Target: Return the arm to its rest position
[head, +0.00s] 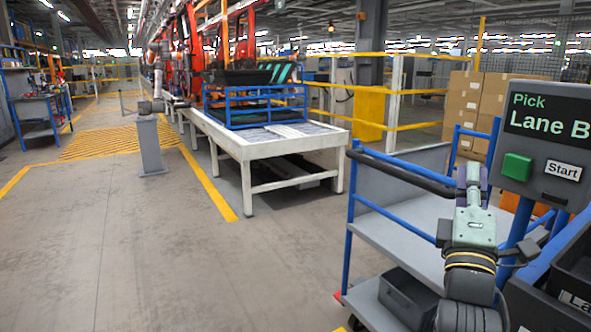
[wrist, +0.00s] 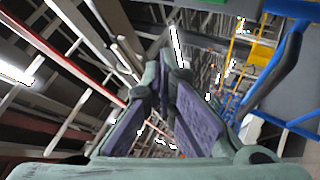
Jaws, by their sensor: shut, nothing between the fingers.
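My gripper (head: 472,180) is at the right of the head view, raised in front of the blue-framed cart, with its fingers pointing up. In the wrist view my gripper (wrist: 163,85) has its two purple-padded fingers closed together at the tips. Nothing is between them. Behind the fingers, the wrist view shows the ceiling beams and lamps.
The blue cart (head: 416,223) has grey shelves and a dark handle bar. A sign panel (head: 545,140) reads "Pick Lane B" with a green button (head: 516,167) beside "Start". A white conveyor table (head: 290,155) stands mid-view. The floor (head: 100,230) at left is clear.

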